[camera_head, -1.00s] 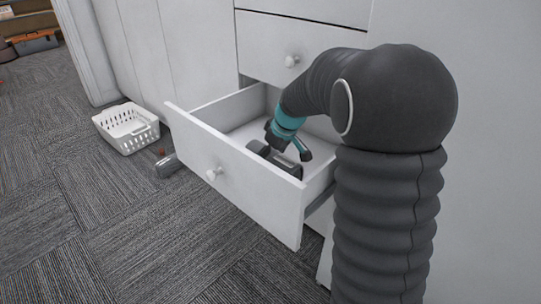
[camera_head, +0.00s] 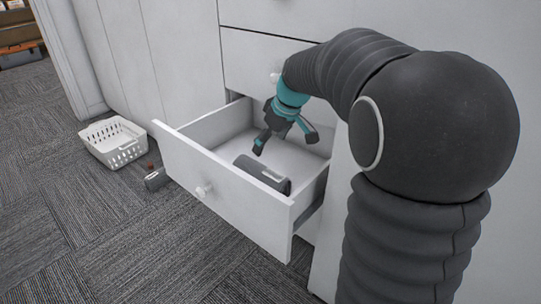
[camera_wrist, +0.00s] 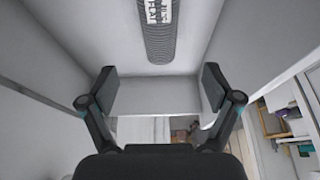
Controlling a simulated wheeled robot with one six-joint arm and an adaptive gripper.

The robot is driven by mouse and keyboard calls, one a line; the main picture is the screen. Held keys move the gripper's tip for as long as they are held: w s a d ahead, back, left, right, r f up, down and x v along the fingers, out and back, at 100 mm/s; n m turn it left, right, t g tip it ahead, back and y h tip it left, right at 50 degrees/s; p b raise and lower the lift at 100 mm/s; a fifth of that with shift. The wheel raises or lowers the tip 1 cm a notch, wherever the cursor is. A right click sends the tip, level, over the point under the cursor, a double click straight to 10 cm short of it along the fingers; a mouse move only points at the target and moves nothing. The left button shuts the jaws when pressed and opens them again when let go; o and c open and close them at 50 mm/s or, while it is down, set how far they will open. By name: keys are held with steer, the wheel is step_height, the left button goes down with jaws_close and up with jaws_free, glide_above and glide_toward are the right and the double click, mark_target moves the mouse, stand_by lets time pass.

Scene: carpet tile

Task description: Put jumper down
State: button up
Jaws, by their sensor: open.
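The jumper seems to be the dark grey, oblong, ribbed item (camera_head: 262,173) lying in the open white drawer (camera_head: 228,196), near its front wall. In the wrist view the jumper (camera_wrist: 158,32) is at the top centre, with a white label bearing black letters. My gripper (camera_head: 285,141) is over the drawer, behind and above the jumper, with its teal wrist above it. Its two fingers (camera_wrist: 158,88) are spread wide, with nothing between them. The jumper looks apart from both fingers.
A white basket (camera_head: 116,147) stands on the grey carpet to the left of the drawer. A small grey item (camera_head: 157,179) lies on the carpet between them, with a small red thing (camera_head: 150,165) by it. The carpet in front is clear.

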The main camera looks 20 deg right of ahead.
steer(key=s+a+m+t+h, duration=0.2)
steer(key=s+m, duration=0.4)
steer(key=s, duration=2.2)
steer(key=shift+s+a+f+m, duration=0.25)
steer(key=shift+s+f+m, duration=0.05)
steer(key=shift+f+m, duration=0.1)
steer(key=shift+r, duration=0.1)
